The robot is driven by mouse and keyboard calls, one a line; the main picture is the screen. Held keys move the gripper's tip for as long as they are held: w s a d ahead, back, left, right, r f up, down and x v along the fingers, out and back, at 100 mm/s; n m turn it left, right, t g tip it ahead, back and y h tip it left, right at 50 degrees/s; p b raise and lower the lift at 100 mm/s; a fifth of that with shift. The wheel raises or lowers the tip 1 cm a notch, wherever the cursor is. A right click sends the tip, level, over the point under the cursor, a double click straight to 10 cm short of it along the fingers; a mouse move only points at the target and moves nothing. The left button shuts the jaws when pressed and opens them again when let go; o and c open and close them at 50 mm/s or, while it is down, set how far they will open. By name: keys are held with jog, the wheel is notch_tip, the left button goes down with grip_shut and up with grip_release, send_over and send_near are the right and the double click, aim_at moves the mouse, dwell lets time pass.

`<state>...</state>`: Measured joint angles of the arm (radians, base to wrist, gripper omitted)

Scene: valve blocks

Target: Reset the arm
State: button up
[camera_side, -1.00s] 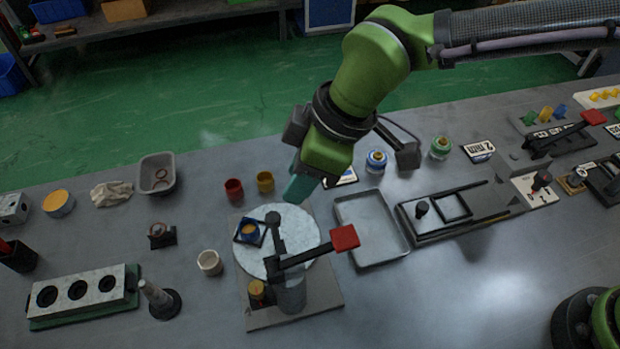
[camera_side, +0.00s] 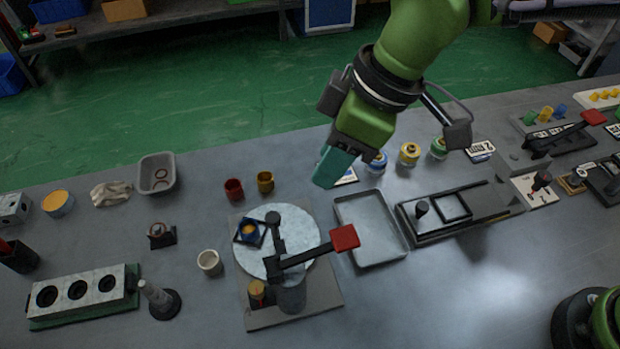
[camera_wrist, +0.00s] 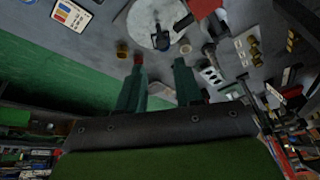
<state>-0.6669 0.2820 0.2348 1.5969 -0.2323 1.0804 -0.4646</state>
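My gripper (camera_side: 332,168) hangs in the air above the bench in the side view, over the back of the empty grey tray (camera_side: 366,254). Its teal fingers point down and to the left. In the wrist view my gripper (camera_wrist: 159,62) has its two fingers well apart, with nothing held between them. The round pale plate (camera_side: 300,231) of the lever fixture lies below and to the left of my gripper. A dark block with a yellow-orange centre (camera_side: 249,231) sits on this plate. The lever has a red handle (camera_side: 344,238).
Red (camera_side: 233,190) and yellow (camera_side: 265,182) cups stand behind the plate. Several capped jars, including a yellow one (camera_side: 409,154), stand right of my gripper. A black rail fixture (camera_side: 465,211) lies right of the tray. A block with holes (camera_side: 78,291) is at front left.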

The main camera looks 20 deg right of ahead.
jog(key=s+d+r+m+t+h, duration=0.1)
jog(key=d+m, duration=0.7)
jog(key=d, duration=0.9)
jog(key=s+d+r+m+t+h, duration=0.1)
jog(key=s+d+m+t, duration=0.3)
jog(key=d, duration=1.4)
jog(key=s+m, duration=0.1)
jog(key=m, duration=0.3)
jog(key=shift+t, duration=0.3)
